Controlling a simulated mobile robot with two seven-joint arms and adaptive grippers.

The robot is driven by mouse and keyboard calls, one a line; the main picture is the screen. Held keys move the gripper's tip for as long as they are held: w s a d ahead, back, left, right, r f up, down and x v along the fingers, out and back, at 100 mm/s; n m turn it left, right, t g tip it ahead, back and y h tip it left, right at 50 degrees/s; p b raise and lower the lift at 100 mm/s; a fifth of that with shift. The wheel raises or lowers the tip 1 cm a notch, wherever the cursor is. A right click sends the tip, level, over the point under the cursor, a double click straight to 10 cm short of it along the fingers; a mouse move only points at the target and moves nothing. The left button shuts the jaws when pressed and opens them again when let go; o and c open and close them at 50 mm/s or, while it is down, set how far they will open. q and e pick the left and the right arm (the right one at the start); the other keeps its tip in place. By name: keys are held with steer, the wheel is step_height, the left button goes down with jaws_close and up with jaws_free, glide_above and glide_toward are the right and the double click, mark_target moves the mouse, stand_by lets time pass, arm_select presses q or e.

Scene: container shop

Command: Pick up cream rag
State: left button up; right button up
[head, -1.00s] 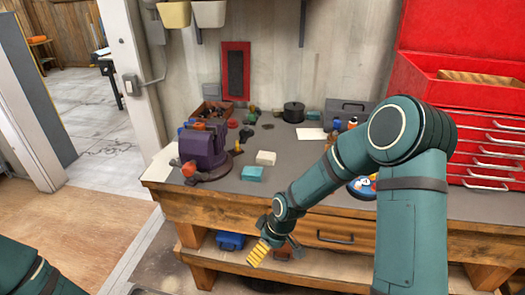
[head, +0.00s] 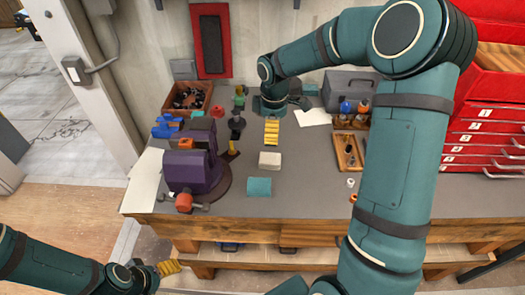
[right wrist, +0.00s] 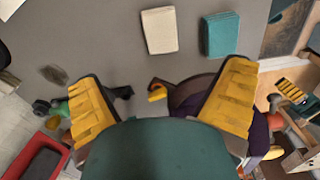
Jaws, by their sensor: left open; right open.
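The cream rag (head: 270,160) is a small folded block lying on the grey bench top, just behind a teal rag (head: 259,187). My right gripper (head: 271,133) is above the bench, just behind the cream rag in the head view, apart from it. In the right wrist view the cream rag (right wrist: 160,30) lies beyond the open yellow fingers, with the teal rag (right wrist: 220,35) to its right. Nothing is between the fingers of my right gripper (right wrist: 163,75). My left gripper (head: 168,267) is open, low in front of the bench at the left.
A purple vise (head: 190,170) stands left of the rags. A wooden parts box (head: 190,98) is at the back left, a wooden bottle holder (head: 348,150) to the right, and a grey toolbox (head: 350,90) behind. The bench top around the rags is fairly clear.

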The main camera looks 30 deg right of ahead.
glide_above(272, 158)
steer(key=f, duration=0.7)
steer(key=shift+s, duration=0.2)
steer(key=shift+w+f, duration=0.2)
steer(key=shift+f, duration=3.05)
steer(key=c, duration=1.2)
